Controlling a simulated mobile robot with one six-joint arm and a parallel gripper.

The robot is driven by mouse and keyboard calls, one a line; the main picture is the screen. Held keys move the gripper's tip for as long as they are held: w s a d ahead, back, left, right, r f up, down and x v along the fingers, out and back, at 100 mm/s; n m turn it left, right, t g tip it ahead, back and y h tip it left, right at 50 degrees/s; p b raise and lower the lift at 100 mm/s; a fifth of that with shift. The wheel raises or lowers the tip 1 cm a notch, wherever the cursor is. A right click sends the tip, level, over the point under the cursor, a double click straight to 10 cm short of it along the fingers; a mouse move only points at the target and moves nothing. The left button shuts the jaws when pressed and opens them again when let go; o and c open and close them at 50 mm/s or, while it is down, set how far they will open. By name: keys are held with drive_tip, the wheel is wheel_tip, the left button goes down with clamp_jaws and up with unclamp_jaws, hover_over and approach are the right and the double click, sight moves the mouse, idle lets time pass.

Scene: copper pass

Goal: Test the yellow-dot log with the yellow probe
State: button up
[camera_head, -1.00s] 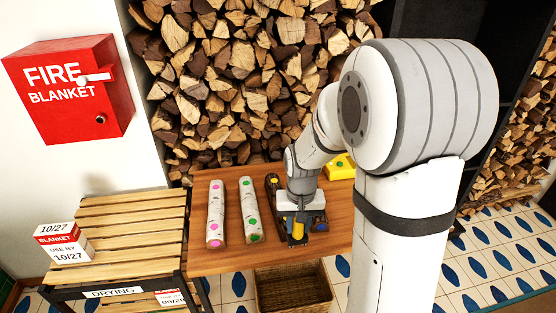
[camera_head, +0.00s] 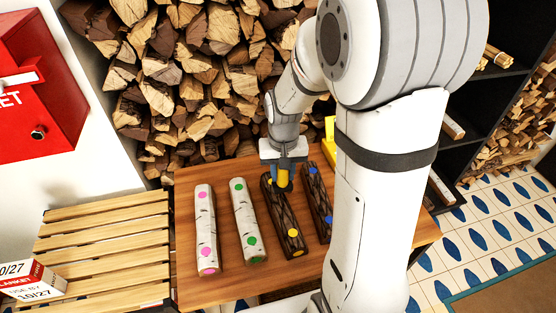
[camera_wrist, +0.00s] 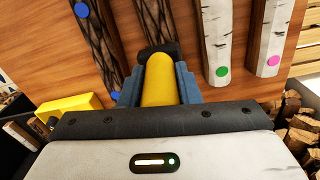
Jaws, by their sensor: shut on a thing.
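My gripper (camera_head: 283,172) is shut on the yellow probe (camera_wrist: 158,80), held between its blue fingers. The probe's dark tip (camera_wrist: 156,52) points away from the gripper. The yellow-dot log (camera_head: 280,212), dark-barked with yellow dots, lies on the table. In the head view my gripper is over the log's far end. In the wrist view the probe is in line with this log (camera_wrist: 151,18) and hides part of it. I cannot tell whether the tip touches the bark.
On the wooden table (camera_head: 232,284), the dark blue-dot log (camera_head: 318,200) lies right of the yellow-dot log. The green-dot log (camera_head: 244,218) and pink-dot log (camera_head: 205,228) lie left. A yellow block (camera_wrist: 68,104) stands at the back. Stacked firewood (camera_head: 190,70) rises behind.

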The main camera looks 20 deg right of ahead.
sight(282, 190)
drive_tip(key=shift+f+b, duration=2.15)
drive_tip(key=shift+f, duration=0.8)
drive_tip(key=shift+s+f+b, duration=0.1)
drive_tip(key=shift+f+b, duration=0.5)
drive_tip(key=shift+f, duration=0.1)
drive_tip(key=shift+r+p, duration=2.65)
drive_tip(key=shift+r, duration=0.95)
drive_tip(key=shift+f, duration=0.1)
